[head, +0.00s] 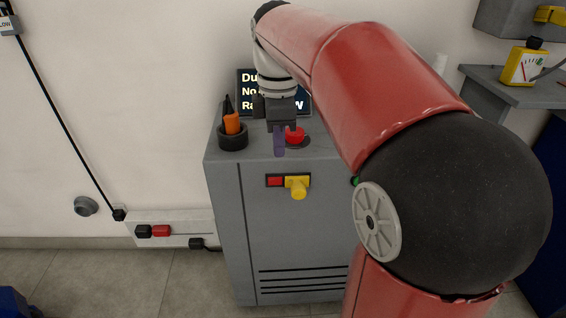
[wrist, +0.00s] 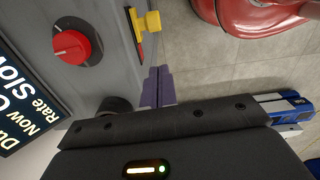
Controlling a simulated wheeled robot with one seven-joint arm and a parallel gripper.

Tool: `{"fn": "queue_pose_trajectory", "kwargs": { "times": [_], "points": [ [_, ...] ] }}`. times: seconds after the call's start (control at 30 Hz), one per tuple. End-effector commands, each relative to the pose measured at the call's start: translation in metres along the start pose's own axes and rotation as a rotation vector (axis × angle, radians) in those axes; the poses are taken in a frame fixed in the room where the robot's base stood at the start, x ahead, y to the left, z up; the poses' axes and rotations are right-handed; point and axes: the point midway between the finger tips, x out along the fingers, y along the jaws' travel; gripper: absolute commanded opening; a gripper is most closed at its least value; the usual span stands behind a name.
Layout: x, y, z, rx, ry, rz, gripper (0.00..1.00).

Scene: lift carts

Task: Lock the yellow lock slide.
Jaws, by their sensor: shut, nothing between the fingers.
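The yellow lock slide (head: 299,188) is on the upper front of a grey cabinet (head: 300,235). It sits at the right end of its dark slot, with a red patch (head: 275,181) showing at the left end. In the wrist view the slide's yellow knob (wrist: 152,21) sticks out from the cabinet's front near the top of the picture. My gripper (head: 279,153) points down by the cabinet's top front edge, above and a little left of the slide. Its purple fingers (wrist: 158,85) are together, empty and apart from the knob.
A red knob (head: 295,135) on a round plate is on the cabinet top beside my gripper. A dark cup (head: 233,138) with an orange-handled tool stands at the top's left. A dark sign (head: 246,84) is behind. The floor in front is clear.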

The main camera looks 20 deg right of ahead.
Motion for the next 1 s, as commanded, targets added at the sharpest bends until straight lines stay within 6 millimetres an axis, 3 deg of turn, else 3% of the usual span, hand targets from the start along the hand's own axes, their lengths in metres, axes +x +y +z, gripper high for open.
{"fn": "queue_pose_trajectory", "kwargs": {
  "times": [0.1, 0.3, 0.83, 1.0],
  "points": [
    [-0.020, 0.001, 0.000, 0.000, 0.000, 0.002, 0.00],
    [-0.037, 0.000, 0.000, 0.000, 0.000, 0.001, 0.00],
    [-0.038, -0.001, 0.000, 0.008, 0.001, 0.003, 0.00],
    [-0.029, -0.026, 0.001, 0.176, 0.023, 0.065, 0.00]
  ]
}}
